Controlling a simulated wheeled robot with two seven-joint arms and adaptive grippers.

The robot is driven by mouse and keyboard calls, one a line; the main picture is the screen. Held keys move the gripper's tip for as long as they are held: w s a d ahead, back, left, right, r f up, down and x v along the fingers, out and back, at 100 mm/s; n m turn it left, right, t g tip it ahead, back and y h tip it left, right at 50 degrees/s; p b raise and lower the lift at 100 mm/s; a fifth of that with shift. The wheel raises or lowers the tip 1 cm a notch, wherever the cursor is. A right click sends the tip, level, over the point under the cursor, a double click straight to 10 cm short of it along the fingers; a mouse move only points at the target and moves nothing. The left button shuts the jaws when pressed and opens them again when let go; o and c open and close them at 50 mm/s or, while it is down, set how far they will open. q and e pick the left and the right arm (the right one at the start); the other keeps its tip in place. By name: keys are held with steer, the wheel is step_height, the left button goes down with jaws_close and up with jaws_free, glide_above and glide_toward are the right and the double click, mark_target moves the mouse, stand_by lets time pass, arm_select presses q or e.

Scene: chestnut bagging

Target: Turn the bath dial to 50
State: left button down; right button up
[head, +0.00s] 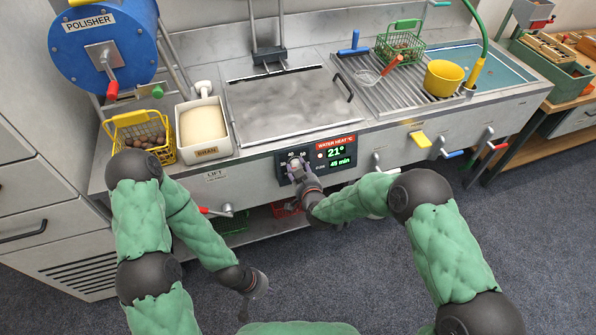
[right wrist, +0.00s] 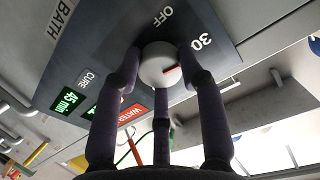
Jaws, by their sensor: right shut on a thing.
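The bath dial (right wrist: 160,64) is a round white knob with a short red pointer on the dark control panel (head: 345,158). In the right wrist view the labels OFF and 30 show beside it, and the pointer lies beyond the 30 side, away from OFF. My right gripper (head: 297,172) is shut on the dial. Its dark fingers (right wrist: 160,75) sit around the knob's rim. The panel's display reads 21° and 45 min. The dial's other marks are partly hidden or too small to read. My left gripper (head: 252,300) hangs low over the floor, away from the counter.
The steaming bath (head: 290,105) lies behind the panel. A yellow basket of chestnuts (head: 140,135) and a BRAN bin (head: 205,150) stand at left. A drain rack with a yellow bowl (head: 444,80) is at right. Lever handles (head: 222,211) stick out along the counter front.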

steer(key=m+b, duration=0.2)
steer(key=m, duration=0.7)
steer(key=m+b, duration=0.3)
steer(key=m, duration=0.6)
steer(key=shift+s+a+f+g, duration=0.15)
steer(key=shift+s+f+g, duration=0.05)
steer(key=shift+g, duration=0.1)
steer(key=m, duration=0.6)
steer(key=shift+r+y, duration=0.1)
steer(key=shift+y, duration=0.2)
steer(key=shift+w, duration=0.1)
steer(key=o, duration=1.2)
steer(key=shift+c, duration=0.2)
steer(key=shift+r, duration=0.15)
steer(key=shift+w, duration=0.1)
steer(key=shift+m, duration=0.3)
